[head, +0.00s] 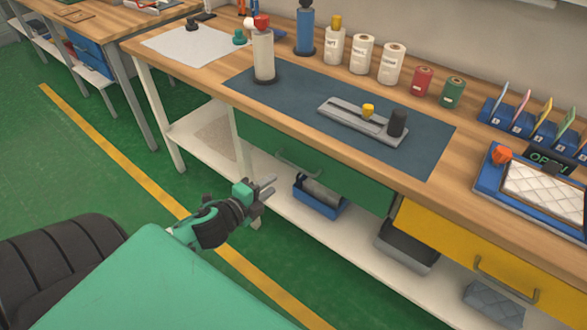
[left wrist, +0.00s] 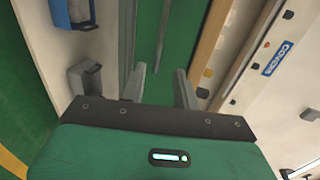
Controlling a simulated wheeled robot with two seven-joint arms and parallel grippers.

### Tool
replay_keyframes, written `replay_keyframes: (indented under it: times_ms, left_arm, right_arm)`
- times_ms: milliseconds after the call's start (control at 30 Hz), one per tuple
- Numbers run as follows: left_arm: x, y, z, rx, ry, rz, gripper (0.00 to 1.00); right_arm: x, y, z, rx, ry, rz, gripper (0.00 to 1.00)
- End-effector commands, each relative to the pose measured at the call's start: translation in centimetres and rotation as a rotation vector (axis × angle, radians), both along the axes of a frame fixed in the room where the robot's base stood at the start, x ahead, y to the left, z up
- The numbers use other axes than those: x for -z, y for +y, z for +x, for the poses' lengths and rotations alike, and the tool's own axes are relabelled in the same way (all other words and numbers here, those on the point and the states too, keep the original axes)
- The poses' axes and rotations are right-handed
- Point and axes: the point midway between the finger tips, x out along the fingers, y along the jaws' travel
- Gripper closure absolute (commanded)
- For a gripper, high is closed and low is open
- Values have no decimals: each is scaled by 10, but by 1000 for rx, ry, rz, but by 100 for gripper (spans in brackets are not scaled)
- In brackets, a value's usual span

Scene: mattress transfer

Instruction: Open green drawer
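The green drawer (head: 345,182) sits under the worktop and looks shut. Its grey bar handle (head: 298,163) is on the front; in the left wrist view the green front (left wrist: 178,62) and the handle (left wrist: 163,40) lie ahead of the fingers. My left gripper (head: 268,186) is in front of the drawer, left of and below the handle in the head view, and apart from it. In the left wrist view its two fingers (left wrist: 160,88) are spread with nothing between them. My right gripper is not in view.
A yellow drawer (head: 455,252) is right of the green one. A blue bin (head: 320,205) and a grey bin (head: 405,248) stand on the lower shelf (head: 345,240). A table leg (head: 242,155) is near my left gripper. Bottles and a blue mat (head: 262,97) are on top.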

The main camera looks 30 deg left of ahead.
Motion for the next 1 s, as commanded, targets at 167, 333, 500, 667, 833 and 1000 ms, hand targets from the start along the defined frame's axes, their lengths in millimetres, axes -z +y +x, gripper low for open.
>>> replay_keyframes:
  times_ms: [167,333,500,667,833,1000]
  left_arm:
    - [4,-1,24,-1,-2,0,69]
    - [9,-3,45,-1,-1,0,69]
    - [13,-4,67,-1,-2,-1,69]
    - [17,-6,87,-2,-1,-1,69]
    - [21,-7,101,-2,0,-2,69]
    - [23,-8,107,-1,1,-2,69]
  right_arm:
    - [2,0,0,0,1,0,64]
    - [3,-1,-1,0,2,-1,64]
    - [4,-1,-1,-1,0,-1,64]
    - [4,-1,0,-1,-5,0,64]
    - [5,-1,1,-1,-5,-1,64]
    - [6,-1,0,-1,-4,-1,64]
